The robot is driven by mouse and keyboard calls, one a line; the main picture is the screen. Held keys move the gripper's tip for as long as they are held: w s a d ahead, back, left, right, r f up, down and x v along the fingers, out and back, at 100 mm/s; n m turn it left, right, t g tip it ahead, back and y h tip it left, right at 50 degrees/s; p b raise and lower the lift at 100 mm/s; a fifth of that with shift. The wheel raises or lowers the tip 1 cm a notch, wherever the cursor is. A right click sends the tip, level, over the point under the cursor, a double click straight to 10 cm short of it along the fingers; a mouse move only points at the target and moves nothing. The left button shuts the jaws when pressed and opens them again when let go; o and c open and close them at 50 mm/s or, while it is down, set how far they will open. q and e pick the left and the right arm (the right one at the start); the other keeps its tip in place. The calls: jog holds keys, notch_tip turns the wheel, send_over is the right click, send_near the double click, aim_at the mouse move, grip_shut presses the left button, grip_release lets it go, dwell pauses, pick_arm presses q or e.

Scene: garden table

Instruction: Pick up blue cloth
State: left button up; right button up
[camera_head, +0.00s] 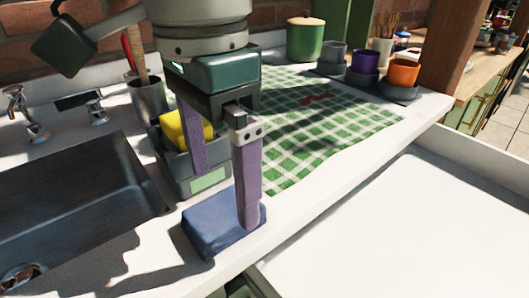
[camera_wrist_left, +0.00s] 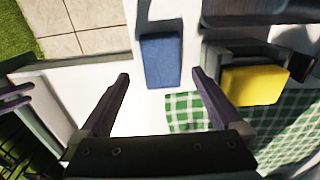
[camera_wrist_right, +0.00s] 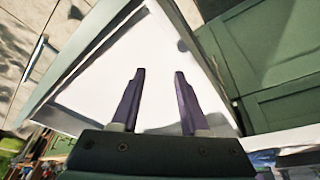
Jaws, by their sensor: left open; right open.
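The blue cloth (camera_head: 205,232), a folded block-like pad, lies on the white counter by the sink's right front corner. My left gripper (camera_head: 222,200) is open above it, fingers pointing down; in the head view one finger overlaps the cloth's right end. I cannot tell whether it touches. In the left wrist view the blue cloth (camera_wrist_left: 161,62) lies beyond the fingertips, in line with the gap between them, and the gap is empty. My right gripper (camera_wrist_right: 160,74) is open and empty in the right wrist view, over a white surface. It is outside the head view.
A grey caddy (camera_head: 205,180) with a yellow sponge (camera_head: 183,130) stands just behind the cloth. The dark sink (camera_head: 70,200) is left. A green checked towel (camera_head: 320,125) lies behind right. An open white drawer (camera_head: 410,230) is at front right. Several cups stand at the back.

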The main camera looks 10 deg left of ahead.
aim_at(223, 209)
pick_arm(q)
notch_tip(223, 209, down, 4)
jog(key=shift+a+r, duration=0.1)
jog(key=shift+a, duration=0.05)
jog(key=c, duration=1.3)
